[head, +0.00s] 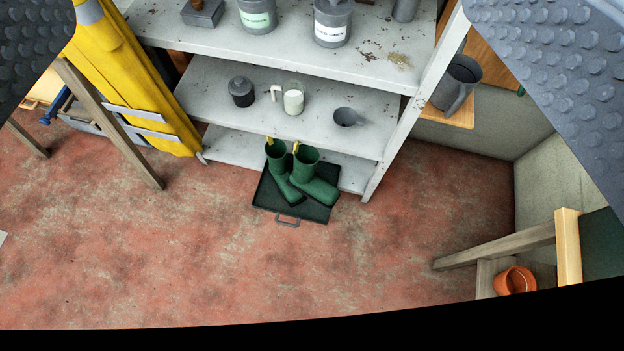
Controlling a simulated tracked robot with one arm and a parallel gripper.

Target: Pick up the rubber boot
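Two green rubber boots stand close together on a dark tray (262,198) on the floor, in front of the white shelf unit. The left boot (277,170) is partly overlapped by the right boot (307,172). Both are upright with open tops, and yellow pull tabs show at their rims. My gripper (325,50) shows only as two large grey studded pads at the upper left and upper right corners, very near the camera. The pads are wide apart with nothing between them close by. The boots are well beyond them on the floor.
The white shelf unit (330,112) holds tins, a mug (293,98) and a scoop (347,117) above the boots. Yellow waterproofs (128,75) hang at left by wooden legs. A wooden stand and terracotta pot (514,281) are lower right. The red floor in front is clear.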

